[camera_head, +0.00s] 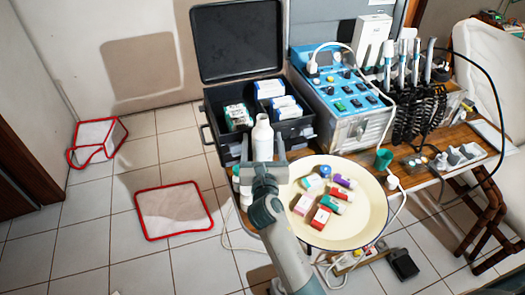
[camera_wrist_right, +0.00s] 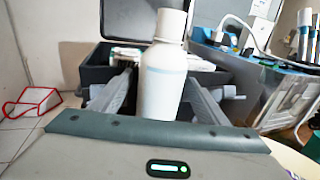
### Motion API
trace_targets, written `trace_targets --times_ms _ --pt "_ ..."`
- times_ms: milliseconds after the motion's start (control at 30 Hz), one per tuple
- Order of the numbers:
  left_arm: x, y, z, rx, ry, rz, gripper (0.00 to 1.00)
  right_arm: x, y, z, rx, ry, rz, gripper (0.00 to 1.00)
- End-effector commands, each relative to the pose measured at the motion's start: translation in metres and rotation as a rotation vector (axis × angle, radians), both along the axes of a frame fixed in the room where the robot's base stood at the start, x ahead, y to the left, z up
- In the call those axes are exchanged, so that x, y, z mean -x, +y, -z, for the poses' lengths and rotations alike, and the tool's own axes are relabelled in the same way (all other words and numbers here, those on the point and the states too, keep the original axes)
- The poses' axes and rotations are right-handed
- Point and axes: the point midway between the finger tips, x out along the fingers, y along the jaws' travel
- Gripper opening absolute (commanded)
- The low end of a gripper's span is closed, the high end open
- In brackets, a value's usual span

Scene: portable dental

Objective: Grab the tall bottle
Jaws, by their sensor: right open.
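The tall white bottle (camera_head: 262,138) stands upright at the front of the open black case, near the left end of the table. Its lower part is hidden by my right gripper (camera_head: 263,155) in the head view. In the right wrist view the bottle (camera_wrist_right: 163,85) stands between the two grey fingers of my right gripper (camera_wrist_right: 160,97), one on each side. The fingers are spread, with a visible gap on the right side. Contact on the left side is hard to tell. My left gripper is not in view.
The black case (camera_head: 218,130) holds several small boxes behind the bottle. A cream round tray (camera_head: 365,225) with several small coloured boxes lies right of my right arm. A blue-topped dental unit (camera_head: 345,90) stands behind. Red-edged bags (camera_head: 174,210) lie on the floor left.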

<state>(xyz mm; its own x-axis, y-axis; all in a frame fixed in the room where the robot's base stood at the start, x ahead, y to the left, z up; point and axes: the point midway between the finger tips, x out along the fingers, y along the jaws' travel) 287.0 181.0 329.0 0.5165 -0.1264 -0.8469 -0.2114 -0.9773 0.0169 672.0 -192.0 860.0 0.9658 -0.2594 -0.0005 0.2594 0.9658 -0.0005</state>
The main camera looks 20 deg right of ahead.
Motion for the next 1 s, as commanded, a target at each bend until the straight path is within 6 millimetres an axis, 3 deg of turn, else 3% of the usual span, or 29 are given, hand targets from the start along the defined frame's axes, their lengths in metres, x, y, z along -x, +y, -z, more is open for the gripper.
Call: trace_targets --times_ms 100,133,333,1000 --pt "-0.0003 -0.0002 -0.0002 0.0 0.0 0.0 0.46 0.0002 0.0001 0.0 0.0 0.0 0.0 0.69" --pt "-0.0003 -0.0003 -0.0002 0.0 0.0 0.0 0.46 0.0002 0.0001 0.0 0.0 0.0 0.0 0.64" --pt "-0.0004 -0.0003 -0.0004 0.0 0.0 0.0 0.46 0.0002 0.0001 0.0 0.0 0.0 0.0 0.18" --pt "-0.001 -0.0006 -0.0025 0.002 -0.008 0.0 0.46 -0.0001 0.0001 -0.0074 0.0 -0.003 0.0 0.18"
